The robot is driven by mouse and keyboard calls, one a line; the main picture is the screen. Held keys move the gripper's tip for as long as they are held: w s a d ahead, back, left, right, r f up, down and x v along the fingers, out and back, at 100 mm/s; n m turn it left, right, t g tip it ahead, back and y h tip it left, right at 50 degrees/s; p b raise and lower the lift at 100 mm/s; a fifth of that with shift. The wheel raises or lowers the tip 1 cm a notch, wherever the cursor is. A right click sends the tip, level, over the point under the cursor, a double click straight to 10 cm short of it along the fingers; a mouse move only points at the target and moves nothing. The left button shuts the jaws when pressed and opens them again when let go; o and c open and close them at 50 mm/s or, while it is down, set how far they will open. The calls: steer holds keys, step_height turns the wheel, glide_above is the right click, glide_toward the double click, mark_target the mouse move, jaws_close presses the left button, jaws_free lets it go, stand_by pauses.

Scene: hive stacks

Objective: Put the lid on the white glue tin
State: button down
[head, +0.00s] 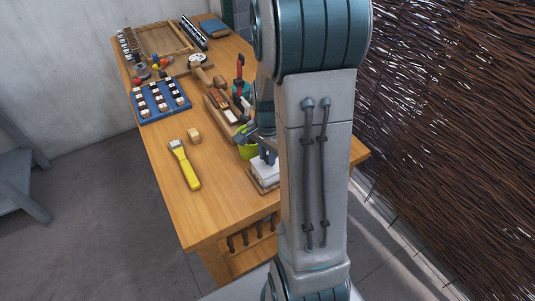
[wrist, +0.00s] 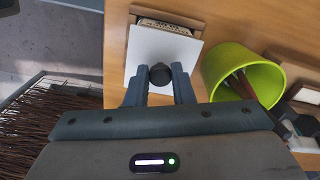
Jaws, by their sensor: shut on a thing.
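My gripper (wrist: 159,74) is shut on a dark round knob (wrist: 161,77) in the wrist view. The knob stands at the middle of a flat white square piece (wrist: 146,48), which looks like the lid. In the head view my gripper (head: 268,158) is low over a white block (head: 265,173) near the table's right edge, partly behind my arm. I cannot tell the white lid from a white tin there, nor whether the lid touches anything below. The tin's opening is hidden.
A wooden holder (wrist: 148,15) with a dark patterned strip shows past the white piece. A lime-green pot (wrist: 237,70) holding tools stands close by on the right. The table's front is bare.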

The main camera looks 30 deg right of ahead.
stand_by(0.3)
steer(key=c, duration=0.7)
jaws_free()
steer(key=shift+r+p, duration=2.7)
steer(key=shift+r, duration=0.75)
steer(key=shift+r, duration=0.1)
step_height(320, 180, up, 6)
steer(key=p, duration=0.4)
steer(key=shift+p, duration=0.3)
